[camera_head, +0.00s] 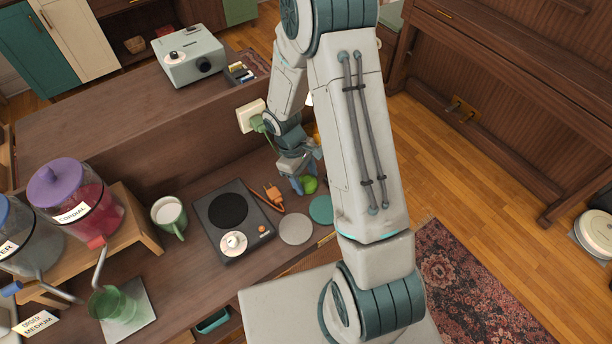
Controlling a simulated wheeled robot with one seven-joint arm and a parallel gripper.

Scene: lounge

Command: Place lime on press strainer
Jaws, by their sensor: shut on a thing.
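My gripper (303,183) points down over the counter, at the right end of the counter's working area. I cannot make out the press strainer. A little orange-yellow shows at the edge of my arm above the gripper, but too little of it to name.
Left of the gripper lie an orange plug-like item (273,193), a black hotplate (217,240) and a green mug (170,214). A grey disc (296,229) and a teal disc (321,209) lie nearer. Drink dispensers (78,212) stand far left. A raised ledge (120,125) runs behind.

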